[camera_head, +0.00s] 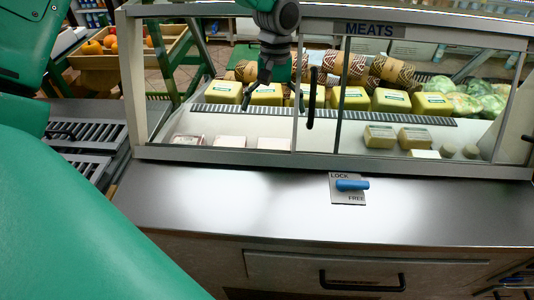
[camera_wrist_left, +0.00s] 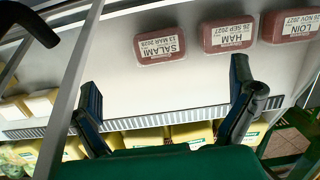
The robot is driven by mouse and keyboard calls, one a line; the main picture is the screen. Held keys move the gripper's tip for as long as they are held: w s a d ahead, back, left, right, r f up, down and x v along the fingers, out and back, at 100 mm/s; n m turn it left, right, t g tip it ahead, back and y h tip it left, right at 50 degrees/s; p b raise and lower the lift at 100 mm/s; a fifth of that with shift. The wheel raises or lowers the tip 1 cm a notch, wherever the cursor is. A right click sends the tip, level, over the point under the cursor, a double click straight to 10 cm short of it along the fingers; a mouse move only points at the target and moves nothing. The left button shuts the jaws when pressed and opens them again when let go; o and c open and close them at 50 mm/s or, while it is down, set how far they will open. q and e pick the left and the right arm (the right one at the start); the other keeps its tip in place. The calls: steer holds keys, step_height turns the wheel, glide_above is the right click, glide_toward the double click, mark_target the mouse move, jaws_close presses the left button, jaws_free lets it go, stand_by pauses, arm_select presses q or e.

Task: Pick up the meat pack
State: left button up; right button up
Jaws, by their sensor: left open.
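Three red meat packs with white labels lie in a row on the white floor of the display case. In the left wrist view they read SALAMI (camera_wrist_left: 160,44), HAM (camera_wrist_left: 228,34) and LOIN (camera_wrist_left: 291,26). In the head view they show small behind the front glass, at its left: one pack (camera_head: 187,140), a middle one (camera_head: 230,141) and one near the frame post (camera_head: 273,143). My left gripper (camera_wrist_left: 164,77) is open and empty inside the case. Its fingers are apart from the packs, with the salami and ham closest. My right gripper is not in view.
The glass case marked MEATS (camera_head: 369,29) has a frame post and a black handle (camera_head: 311,98) beside my left arm. Yellow packs (camera_head: 350,98) stand behind a slotted strip (camera_head: 330,114). The steel counter (camera_head: 240,200) is clear except for a blue lock lever (camera_head: 352,184).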

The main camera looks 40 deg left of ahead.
arm_select(q)
steer(key=w, duration=0.1)
glide_above(274, 144)
steer(key=f, duration=0.5)
steer(key=f+b, duration=0.1)
steer(key=f, duration=0.1)
steer(key=shift+w+f, duration=0.2)
steer(key=shift+w, duration=0.05)
steer(key=f, duration=0.7)
steer(key=shift+s, duration=0.35)
steer(key=shift+d, duration=0.1)
steer(key=c, duration=1.2)
